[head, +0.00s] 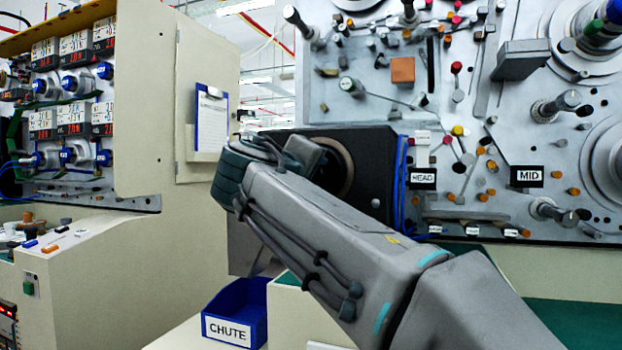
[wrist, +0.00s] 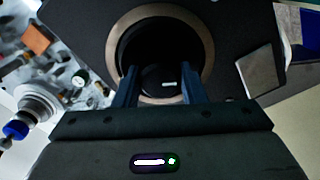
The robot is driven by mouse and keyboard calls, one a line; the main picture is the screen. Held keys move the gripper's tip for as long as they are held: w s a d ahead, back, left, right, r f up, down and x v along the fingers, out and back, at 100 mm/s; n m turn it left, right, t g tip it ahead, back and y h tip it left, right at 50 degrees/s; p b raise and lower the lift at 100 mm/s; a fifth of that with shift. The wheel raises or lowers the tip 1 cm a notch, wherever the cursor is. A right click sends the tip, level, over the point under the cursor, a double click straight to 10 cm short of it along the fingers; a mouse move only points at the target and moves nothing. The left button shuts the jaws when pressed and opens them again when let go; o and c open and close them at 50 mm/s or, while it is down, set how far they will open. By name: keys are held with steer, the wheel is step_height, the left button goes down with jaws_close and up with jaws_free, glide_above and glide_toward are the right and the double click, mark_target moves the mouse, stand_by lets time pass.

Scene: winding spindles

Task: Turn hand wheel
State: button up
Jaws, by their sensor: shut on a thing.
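In the wrist view, my gripper (wrist: 157,68) has its two dark blue fingers on either side of a dark round hand wheel (wrist: 160,82) with a small pale mark. The fingers are shut on it. Around it is a dark round opening with a tan ring (wrist: 207,50) on a black housing (wrist: 225,88). In the head view, the black housing (head: 377,160) and part of the tan ring (head: 345,165) show behind my arm. My arm hides the hand wheel and the fingertips there.
A grey machine panel (head: 520,110) with spindles, coloured knobs and HEAD and MID labels fills the right. Blue cables (head: 401,180) run beside the housing. A blue CHUTE bin (head: 238,312) stands below left. A cream cabinet (head: 150,100) with a clipboard (head: 211,118) is at left.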

stand_by(0.4)
steer(key=o, duration=1)
steer(key=p+v, duration=0.1)
steer(key=v, duration=1.3)
